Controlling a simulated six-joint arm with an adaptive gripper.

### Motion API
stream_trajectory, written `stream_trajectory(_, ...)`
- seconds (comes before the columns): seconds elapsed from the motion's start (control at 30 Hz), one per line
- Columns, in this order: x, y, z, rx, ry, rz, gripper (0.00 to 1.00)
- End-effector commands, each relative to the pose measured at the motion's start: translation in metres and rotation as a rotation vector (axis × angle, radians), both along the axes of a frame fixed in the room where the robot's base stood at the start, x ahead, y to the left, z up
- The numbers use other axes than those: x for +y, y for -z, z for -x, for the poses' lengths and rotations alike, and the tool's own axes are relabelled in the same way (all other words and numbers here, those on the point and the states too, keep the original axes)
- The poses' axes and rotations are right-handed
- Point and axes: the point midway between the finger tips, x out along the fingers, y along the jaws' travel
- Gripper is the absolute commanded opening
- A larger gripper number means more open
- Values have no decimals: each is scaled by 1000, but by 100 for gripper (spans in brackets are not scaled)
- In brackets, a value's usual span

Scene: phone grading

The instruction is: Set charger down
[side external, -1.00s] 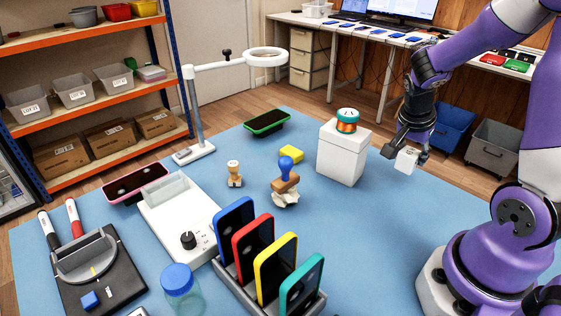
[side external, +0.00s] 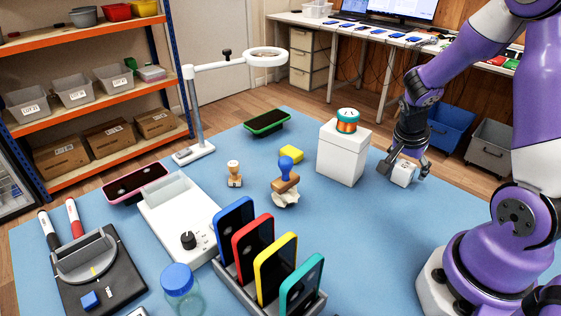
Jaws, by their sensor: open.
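The charger (side external: 403,174) is a small white block at the right of the blue table, to the right of the tall white box. It looks to be on or very near the table top; the contact below it is hard to make out. My gripper (side external: 403,170) is open and points down over the charger. Its dark fingers are on either side of the block, and whether they touch it cannot be told.
A rack of several phones (side external: 226,276) stands at the front. The blue table (side external: 400,220) is bare in front of the charger.

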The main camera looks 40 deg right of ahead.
Motion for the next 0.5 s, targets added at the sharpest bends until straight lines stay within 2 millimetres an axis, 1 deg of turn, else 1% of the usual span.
stream_trajectory(0.13,1,-5,0,-1,0,1,77)
stream_trajectory(0.27,8,-22,-1,-5,-2,3,77)
stream_trajectory(0.5,30,-74,-2,-9,-5,2,77)
